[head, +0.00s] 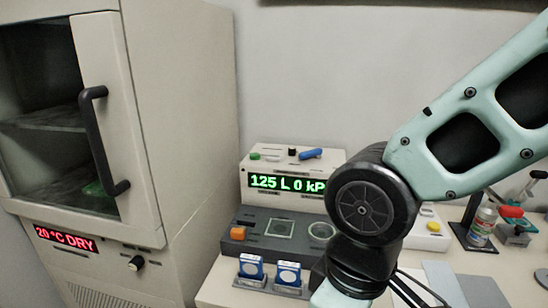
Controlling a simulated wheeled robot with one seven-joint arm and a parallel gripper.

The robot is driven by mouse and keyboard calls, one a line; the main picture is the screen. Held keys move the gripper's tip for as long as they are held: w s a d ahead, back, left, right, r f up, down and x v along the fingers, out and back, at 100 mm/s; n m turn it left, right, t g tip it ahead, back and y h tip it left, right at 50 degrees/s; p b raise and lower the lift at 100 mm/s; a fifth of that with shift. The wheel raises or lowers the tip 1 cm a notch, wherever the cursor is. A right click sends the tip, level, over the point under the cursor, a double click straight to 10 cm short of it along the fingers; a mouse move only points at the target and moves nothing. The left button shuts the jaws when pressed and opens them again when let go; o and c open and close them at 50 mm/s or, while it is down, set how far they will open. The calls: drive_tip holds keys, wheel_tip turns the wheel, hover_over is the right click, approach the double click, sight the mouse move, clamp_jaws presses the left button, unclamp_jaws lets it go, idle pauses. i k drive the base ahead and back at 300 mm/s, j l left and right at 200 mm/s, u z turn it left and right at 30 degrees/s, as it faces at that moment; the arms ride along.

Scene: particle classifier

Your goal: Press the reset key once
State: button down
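A beige instrument with a green display (286,183) reading "125 L 0 kP" stands on the bench; my arm covers the display's right end. On its top are a green button (255,156), a black knob (292,152) and a blue lever (310,154). In front lies a dark grey panel (262,246) with an orange key (238,233), a square outline and a round outline. A yellow button (434,226) shows on a white unit right of my arm. No lettering is readable that tells which one is the reset key. My gripper is out of view; only my arm links show.
A beige cabinet (190,120) with a glass door, black handle (101,140) and red "20 °C DRY" display (65,238) stands left. Two blue-and-white boxes (288,273) stand in a holder in front. A spray can (482,226) and small tools stand right.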

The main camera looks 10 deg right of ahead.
sight(272, 158)
drive_tip(key=i+j+z, duration=0.15)
drive_tip(key=j, duration=0.2)
drive_tip(key=i+j+z, duration=0.35)
drive_tip(key=j, duration=0.4)
drive_tip(key=i+j+z, duration=0.2)
drive_tip(key=j, duration=0.2)
drive_tip(key=i+j+z, duration=0.15)
drive_tip(key=j, duration=0.3)
